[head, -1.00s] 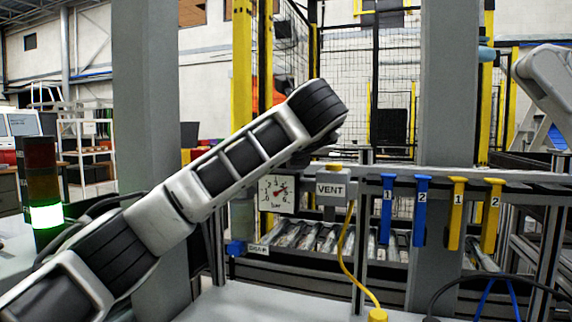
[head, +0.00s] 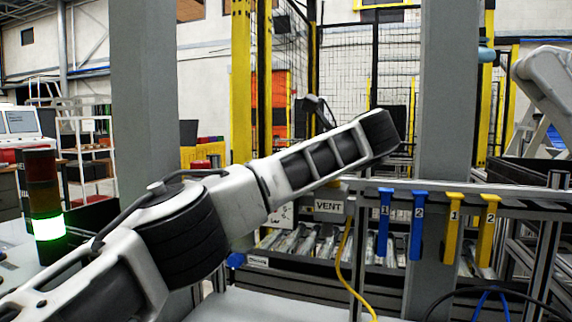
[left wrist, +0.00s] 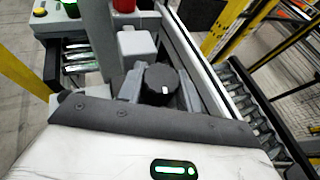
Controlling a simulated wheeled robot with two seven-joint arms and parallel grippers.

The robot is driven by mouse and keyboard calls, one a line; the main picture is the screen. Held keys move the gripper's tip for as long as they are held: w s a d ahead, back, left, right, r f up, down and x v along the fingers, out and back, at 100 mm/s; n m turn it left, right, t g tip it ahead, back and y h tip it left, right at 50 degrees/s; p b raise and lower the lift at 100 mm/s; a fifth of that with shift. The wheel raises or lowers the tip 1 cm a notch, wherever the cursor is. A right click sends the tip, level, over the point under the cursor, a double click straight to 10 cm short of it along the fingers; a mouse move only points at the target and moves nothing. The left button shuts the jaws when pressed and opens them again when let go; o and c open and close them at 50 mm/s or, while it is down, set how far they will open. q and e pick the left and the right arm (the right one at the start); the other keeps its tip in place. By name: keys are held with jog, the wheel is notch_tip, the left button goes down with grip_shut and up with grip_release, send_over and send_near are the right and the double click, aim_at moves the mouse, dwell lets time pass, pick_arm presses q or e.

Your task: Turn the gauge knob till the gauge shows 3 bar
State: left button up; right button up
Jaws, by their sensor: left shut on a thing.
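The black gauge knob (left wrist: 161,84), with a white mark on its face, shows in the left wrist view between the grey fingers of my left gripper (left wrist: 158,92), which is shut on it. In the head view my left arm crosses in front of the gauge (head: 281,215). Only a lower part of its white dial shows, so I cannot read the needle. The knob and my left fingertips are hidden there. My right gripper is not in view.
The VENT box (head: 329,206) with its yellow cable is right of the gauge. Blue handles (head: 384,224) and yellow handles (head: 455,222) hang from the rail. A grey post (head: 448,110) stands behind. A lit green stack light (head: 47,225) is at left.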

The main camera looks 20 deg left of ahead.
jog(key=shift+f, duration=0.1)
pick_arm(q)
jog(key=o, duration=1)
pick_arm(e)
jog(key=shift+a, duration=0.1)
pick_arm(q)
jog(key=shift+s+d+r, duration=0.2)
jog(key=shift+s+d, duration=0.05)
jog(key=shift+d, duration=0.25)
jog(key=p+v, duration=0.1)
jog(key=v, duration=1.3)
jog(key=shift+s+d+r, duration=0.2)
jog(key=shift+d+r, duration=0.05)
jog(key=shift+r, duration=0.1)
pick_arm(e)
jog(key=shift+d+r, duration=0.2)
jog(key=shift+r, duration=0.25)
